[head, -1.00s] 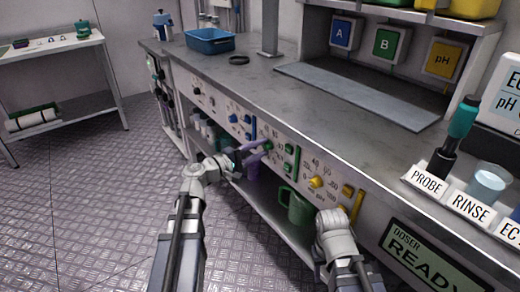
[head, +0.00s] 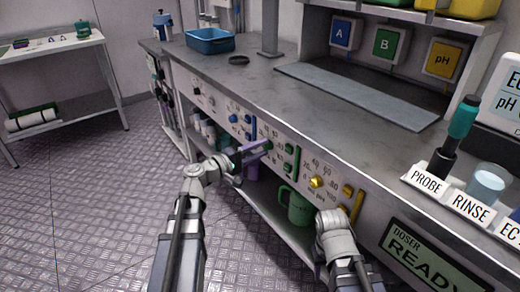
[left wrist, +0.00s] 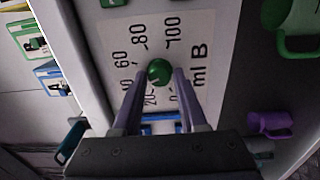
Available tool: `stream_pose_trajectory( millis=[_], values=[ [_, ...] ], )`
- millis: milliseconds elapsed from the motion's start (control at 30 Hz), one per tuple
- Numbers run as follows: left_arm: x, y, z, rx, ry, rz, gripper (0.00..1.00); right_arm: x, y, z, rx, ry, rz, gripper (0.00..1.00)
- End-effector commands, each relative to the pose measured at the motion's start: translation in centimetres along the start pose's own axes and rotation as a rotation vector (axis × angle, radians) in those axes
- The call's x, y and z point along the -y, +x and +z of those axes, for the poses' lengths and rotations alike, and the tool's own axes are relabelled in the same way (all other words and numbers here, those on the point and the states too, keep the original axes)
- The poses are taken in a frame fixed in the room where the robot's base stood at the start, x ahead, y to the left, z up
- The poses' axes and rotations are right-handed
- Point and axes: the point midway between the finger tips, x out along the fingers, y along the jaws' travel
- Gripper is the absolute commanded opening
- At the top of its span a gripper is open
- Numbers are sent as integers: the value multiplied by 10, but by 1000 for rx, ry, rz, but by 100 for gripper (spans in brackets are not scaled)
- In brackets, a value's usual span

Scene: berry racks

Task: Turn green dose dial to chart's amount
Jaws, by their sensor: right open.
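The green dose dial (left wrist: 159,72) sits on a white scale plate marked from 0 to 100 and "ml B" in the left wrist view. Its pointer setting is too small to tell. My left gripper (left wrist: 160,76) has its purple fingers on either side of the dial, with narrow gaps showing, so it looks open around it. In the head view my left gripper (head: 258,153) reaches the cabinet front from the left. My right gripper (head: 336,228) is low in front of the cabinet, below the yellow dial (head: 316,182); its fingertips are hidden. No dose chart is readable.
The grey counter (head: 240,85) stands above the dials, with a blue bin (head: 210,40) on it. A green mug (head: 297,207) stands on the shelf below. A "READY" display (head: 425,257) is at right.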

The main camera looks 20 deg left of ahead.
Motion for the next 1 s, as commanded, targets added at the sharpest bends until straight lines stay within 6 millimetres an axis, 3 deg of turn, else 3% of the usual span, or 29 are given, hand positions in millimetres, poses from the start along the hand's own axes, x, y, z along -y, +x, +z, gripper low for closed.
stream_pose_trajectory(
  millis=[33,233,533,1000],
  values=[
    [0,0,0,0,0,0,48,0,0,0,0,0,0,50],
    [0,0,0,0,-1,1,69,0,0,0,0,0,0,50],
    [0,-4,0,-2,-1,1,69,0,0,0,0,0,0,50],
    [0,-70,0,-3,-1,1,69,0,0,0,0,0,0,50]
  ],
)
